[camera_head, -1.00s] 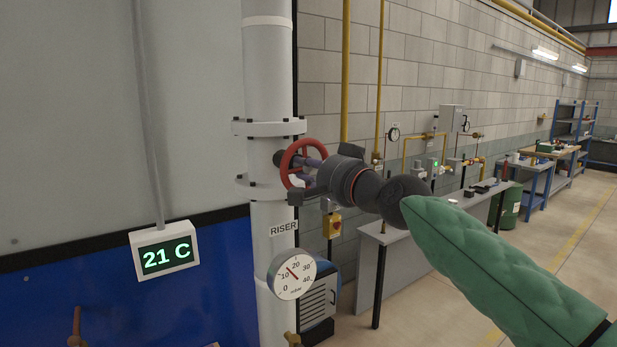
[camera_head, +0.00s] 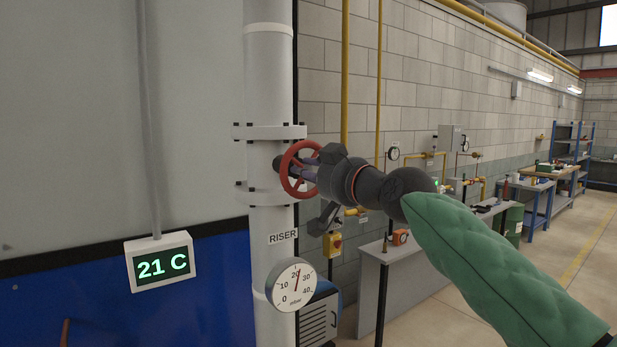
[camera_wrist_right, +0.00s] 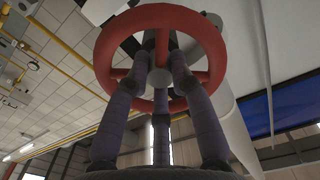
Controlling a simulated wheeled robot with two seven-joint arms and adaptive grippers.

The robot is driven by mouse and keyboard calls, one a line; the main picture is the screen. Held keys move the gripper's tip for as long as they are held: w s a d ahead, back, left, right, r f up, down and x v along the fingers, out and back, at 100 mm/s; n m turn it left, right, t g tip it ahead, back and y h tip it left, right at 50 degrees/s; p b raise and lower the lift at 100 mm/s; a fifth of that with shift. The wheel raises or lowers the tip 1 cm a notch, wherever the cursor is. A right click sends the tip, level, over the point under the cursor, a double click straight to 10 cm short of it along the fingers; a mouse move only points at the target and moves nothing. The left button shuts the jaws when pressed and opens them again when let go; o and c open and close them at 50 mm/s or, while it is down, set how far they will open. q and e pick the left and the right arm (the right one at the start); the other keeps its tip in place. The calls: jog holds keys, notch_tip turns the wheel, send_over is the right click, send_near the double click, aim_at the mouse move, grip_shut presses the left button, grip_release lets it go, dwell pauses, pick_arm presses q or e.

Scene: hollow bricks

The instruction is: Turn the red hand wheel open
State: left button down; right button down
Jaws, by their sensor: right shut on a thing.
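The red hand wheel (camera_head: 285,170) sits on a valve at the side of the white riser pipe (camera_head: 268,90), between flanges. My right gripper (camera_head: 309,170) comes in from the right and reaches into the wheel. In the right wrist view its purple fingers (camera_wrist_right: 162,78) are shut around the middle of the red wheel (camera_wrist_right: 104,55), at the hub and spokes. The exact contact is partly hidden by the fingers. A round gauge (camera_head: 283,294) below the wheel has its needle near 20. My left gripper is not in view.
A display (camera_head: 161,262) reading 21 C hangs at the left. A yellow box (camera_head: 333,244) is below my right gripper. A grey bench (camera_head: 368,300) and wall piping stand behind my right arm. Open floor lies at the far right.

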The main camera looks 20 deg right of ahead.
jog(key=shift+f+n, duration=0.15)
jog(key=shift+n, duration=0.45)
jog(key=c, duration=1.1)
grip_release()
jog(key=v, duration=1.2)
